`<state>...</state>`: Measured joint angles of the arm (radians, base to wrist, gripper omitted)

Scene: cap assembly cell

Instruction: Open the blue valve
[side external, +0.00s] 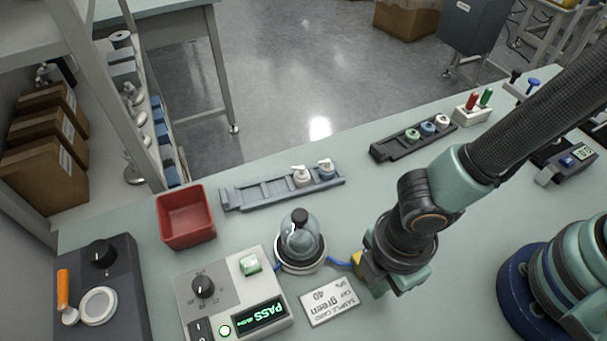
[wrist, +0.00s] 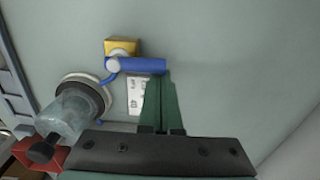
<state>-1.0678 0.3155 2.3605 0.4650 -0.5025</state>
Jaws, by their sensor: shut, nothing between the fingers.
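The blue valve shows in the wrist view as a blue bar handle (wrist: 143,66) pointing right from a pale round pivot (wrist: 113,66), beside a yellow block (wrist: 122,46). In the side external view only a bit of the yellow block (side external: 357,260) shows; my arm hides the handle. My gripper (wrist: 158,80) is shut and empty. Its green fingertips lie just below the handle, near its free right end. I cannot tell whether they touch it. A blue tube (side external: 339,263) runs from the valve area to the bell jar (side external: 300,236).
A sample card (side external: 329,302) lies close to the valve. A control box (side external: 225,290) with a green PASS display stands beyond it, near a red bin (side external: 186,215). A grey rack (side external: 262,190) lies behind the bell jar. In the wrist view, the table right of the handle is clear.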

